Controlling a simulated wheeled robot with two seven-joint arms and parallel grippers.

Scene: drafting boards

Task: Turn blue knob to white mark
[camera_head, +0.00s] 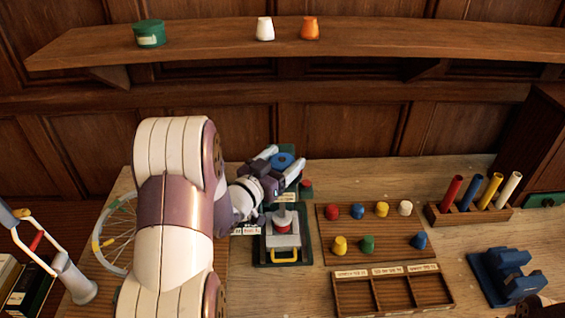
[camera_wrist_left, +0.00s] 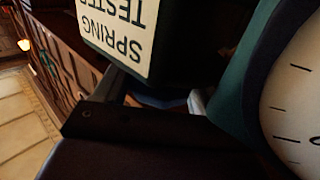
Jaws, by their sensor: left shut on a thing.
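The blue knob (camera_head: 283,160) sits on a dark green device (camera_head: 292,150) at the back of the bench in the head view. My left gripper (camera_head: 281,165) reaches in from the left, its pale fingers on either side of the knob, shut on it. In the left wrist view, a strip of blue (camera_wrist_left: 160,100) shows between the fingers, mostly hidden by dark gripper parts. A label reading "SPRING TESTER" (camera_wrist_left: 118,30) and part of a white dial (camera_wrist_left: 295,100) with black ticks are close by. I cannot make out a white mark beside the knob. My right gripper is not clearly visible.
A red-topped tester with a yellow handle (camera_head: 284,254) stands just in front. To its right are a board of coloured pegs (camera_head: 375,241), an empty compartment tray (camera_head: 392,290), a rack of coloured rods (camera_head: 470,211) and a blue block (camera_head: 497,276). A wall shelf (camera_head: 210,42) hangs behind.

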